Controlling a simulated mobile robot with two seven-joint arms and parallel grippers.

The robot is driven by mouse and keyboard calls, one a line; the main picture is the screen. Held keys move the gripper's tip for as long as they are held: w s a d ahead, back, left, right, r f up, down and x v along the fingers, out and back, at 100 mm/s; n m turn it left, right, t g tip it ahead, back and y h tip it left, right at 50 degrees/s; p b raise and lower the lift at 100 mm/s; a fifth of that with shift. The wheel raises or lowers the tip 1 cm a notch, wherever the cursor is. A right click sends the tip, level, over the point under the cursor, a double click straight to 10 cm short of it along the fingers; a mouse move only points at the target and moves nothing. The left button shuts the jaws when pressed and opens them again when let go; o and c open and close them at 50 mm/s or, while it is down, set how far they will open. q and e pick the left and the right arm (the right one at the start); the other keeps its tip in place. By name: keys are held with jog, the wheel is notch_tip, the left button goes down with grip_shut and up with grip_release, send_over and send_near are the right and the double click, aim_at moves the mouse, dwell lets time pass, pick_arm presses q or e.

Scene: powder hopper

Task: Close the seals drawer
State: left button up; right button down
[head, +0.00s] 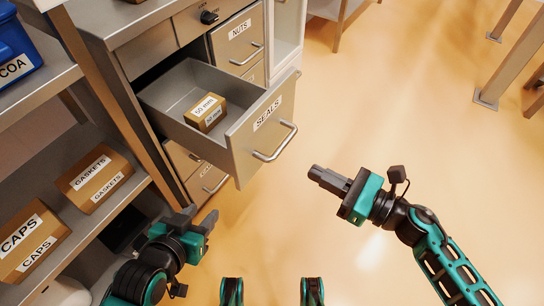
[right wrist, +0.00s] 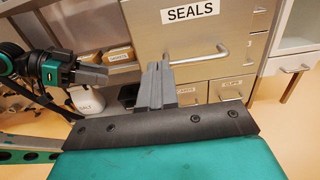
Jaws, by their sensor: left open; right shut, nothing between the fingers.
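The seals drawer (head: 260,125) is pulled far out of the grey cabinet in the head view. A small cardboard box labelled 50 mm (head: 206,112) lies inside it. Its front, labelled SEALS, has a metal bar handle (head: 278,143); the front also fills the upper middle of the right wrist view (right wrist: 190,35). My right gripper (head: 318,174) is shut and empty, apart from the handle, to its right and lower in the head view. In the right wrist view its fingers (right wrist: 156,68) point toward the drawer front. My left gripper (head: 200,216) is open, below and left of the drawer front.
The nuts drawer (head: 238,35) is shut beside the open one. A shelf on the left holds a caps box (head: 30,240) and a gaskets box (head: 95,178), with a blue bin (head: 15,55) above.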

aim_at(251, 140)
pick_arm(q)
jog(key=shift+s+f, duration=0.1)
jog(key=shift+s, duration=0.05)
pick_arm(e)
jog(key=x, duration=1.4)
jog(key=shift+r, duration=0.1)
